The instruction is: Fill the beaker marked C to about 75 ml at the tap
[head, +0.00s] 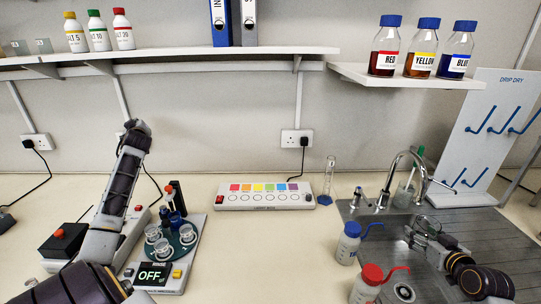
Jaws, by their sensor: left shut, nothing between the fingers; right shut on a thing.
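My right gripper (421,236) is over the sink, below and slightly right of the tap (405,165). It is shut on a small clear vessel (431,226), which looks like a glass beaker. The fingers hide much of it, and I cannot read a letter or a water level. I cannot make out any water stream from the spout. My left arm rises at the left, and its far end, with the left gripper (136,127), is by the wall. That gripper is shut and empty.
Clear vessels (161,248) sit on a device whose display reads OFF (154,275). White bottles with blue (348,245) and red (368,285) caps stand left of the sink. A measuring cylinder (327,185) and drip rack (482,150) stand behind.

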